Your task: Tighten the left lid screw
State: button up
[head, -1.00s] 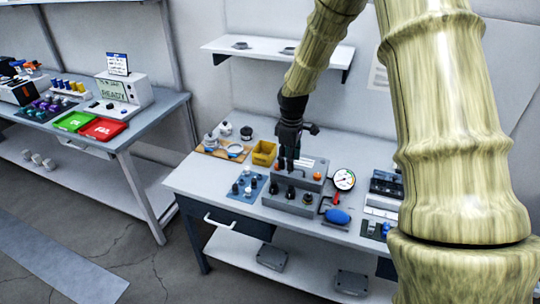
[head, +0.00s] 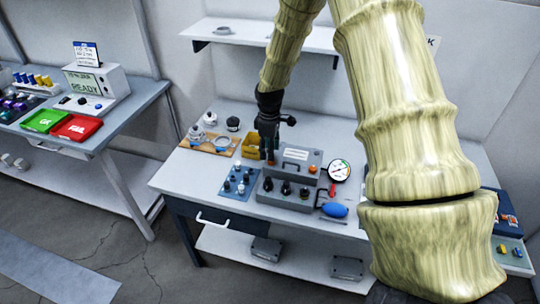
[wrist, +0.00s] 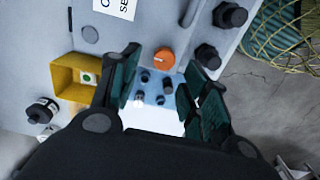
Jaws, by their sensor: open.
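The left lid screw (wrist: 164,58) is an orange slotted knob at the left end of the grey box's lid (wrist: 150,25). In the head view it shows as a small orange spot (head: 270,163) below my gripper (head: 268,154). In the wrist view my gripper (wrist: 163,88) is open, with one dark green-padded finger on each side and nothing between them. The screw appears beyond the fingertips, apart from them. The right lid screw (head: 312,169) is orange and stands clear at the lid's other end. Whether the left screw sits fully down, I cannot tell.
A yellow bin (wrist: 75,78) is close to the left finger. A blue pad (head: 232,188) with several dark pegs lies left of the box. Black knobs (head: 286,188) line the box front. A dial gauge (head: 339,170) and blue bulb (head: 334,210) stand at the right.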

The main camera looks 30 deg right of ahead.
jog(key=shift+s+d+f, duration=0.1)
jog(key=shift+f, duration=0.35)
jog(key=shift+s+f+p, duration=0.4)
jog(key=shift+s+f, duration=0.1)
jog(key=shift+f, duration=0.25)
jog(key=shift+w+f, duration=0.35)
jog(key=shift+f, duration=0.35)
jog(key=shift+s+r, duration=0.15)
jog(key=shift+s, duration=0.1)
jog(key=shift+w, duration=0.1)
grip_shut()
